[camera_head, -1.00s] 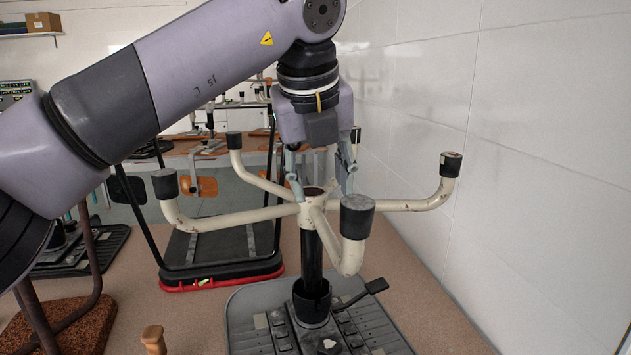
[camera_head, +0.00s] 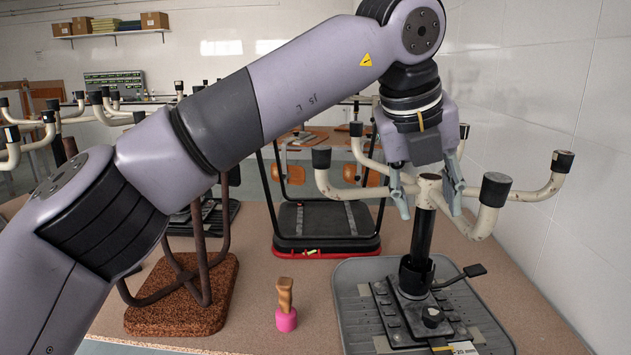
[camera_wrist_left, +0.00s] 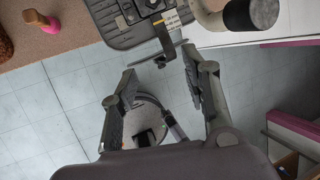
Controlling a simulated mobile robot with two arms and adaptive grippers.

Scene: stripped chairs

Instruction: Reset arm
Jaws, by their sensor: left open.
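My left arm comes in from the left and reaches over the table in the head view. My left gripper (camera_head: 428,197) is open, its fingers pointing down on either side of the upper part of the stripped chair base (camera_head: 480,222). In the left wrist view my left gripper (camera_wrist_left: 160,90) has its fingers wide apart with nothing between them. The chair base is cream with black end caps and stands upright on a black post. I cannot tell from the head view whether the fingers touch it. My right gripper is not in view.
The post stands in a grey tray (camera_head: 352,310). A wooden-handled tool with a pink end (camera_head: 286,318) stands on the brown table (camera_head: 240,328). A cork-based stand (camera_head: 215,305) is at the left, a black red-edged platform (camera_head: 327,247) behind. A white wall bounds the right.

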